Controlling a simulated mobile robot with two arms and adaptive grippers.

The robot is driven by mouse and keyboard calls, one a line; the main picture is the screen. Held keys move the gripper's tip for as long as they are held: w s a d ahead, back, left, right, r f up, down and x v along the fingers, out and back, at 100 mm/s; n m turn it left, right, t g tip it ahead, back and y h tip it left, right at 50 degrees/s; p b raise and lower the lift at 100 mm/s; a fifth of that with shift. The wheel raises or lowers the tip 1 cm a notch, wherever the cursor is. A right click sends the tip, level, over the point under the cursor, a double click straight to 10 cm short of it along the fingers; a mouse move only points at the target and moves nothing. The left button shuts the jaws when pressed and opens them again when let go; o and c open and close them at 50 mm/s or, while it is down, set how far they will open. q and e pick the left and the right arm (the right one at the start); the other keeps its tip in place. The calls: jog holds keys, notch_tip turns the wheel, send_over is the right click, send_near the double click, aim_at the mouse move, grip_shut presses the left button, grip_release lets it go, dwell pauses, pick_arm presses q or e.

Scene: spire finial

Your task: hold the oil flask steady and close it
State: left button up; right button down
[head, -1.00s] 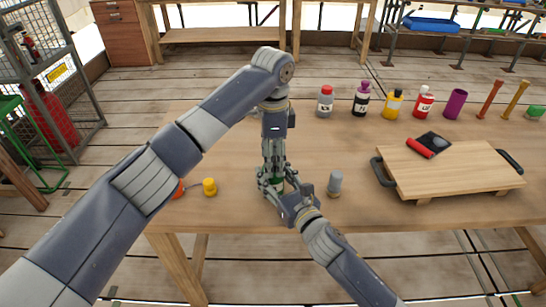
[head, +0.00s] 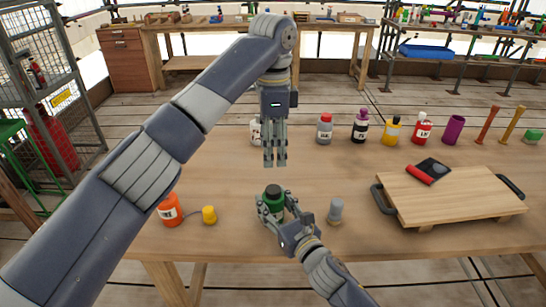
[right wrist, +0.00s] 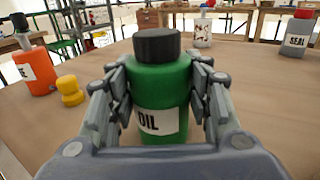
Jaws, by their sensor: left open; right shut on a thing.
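The oil flask (head: 273,203) is a green bottle with a black cap on its top, upright on the wooden table. In the right wrist view the flask (right wrist: 160,88) shows a white label reading "OIL", and the black cap (right wrist: 157,45) sits level on its neck. My right gripper (head: 272,214) is shut around the flask's body, with fingers on both sides of it. My left gripper (head: 274,163) is open and empty, pointing down above and behind the flask, apart from the cap. How tightly the cap sits cannot be told.
An orange bottle (head: 171,210) and a yellow cap (head: 209,214) stand left of the flask. A grey piece (head: 335,210) stands to its right. A wooden board with handles (head: 450,187) lies further right. Several bottles, such as the grey one with a red cap (head: 324,130), line the back.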

jog(key=c, duration=0.7)
grip_release()
jog(key=shift+c, duration=0.2)
jog(key=v, duration=1.2)
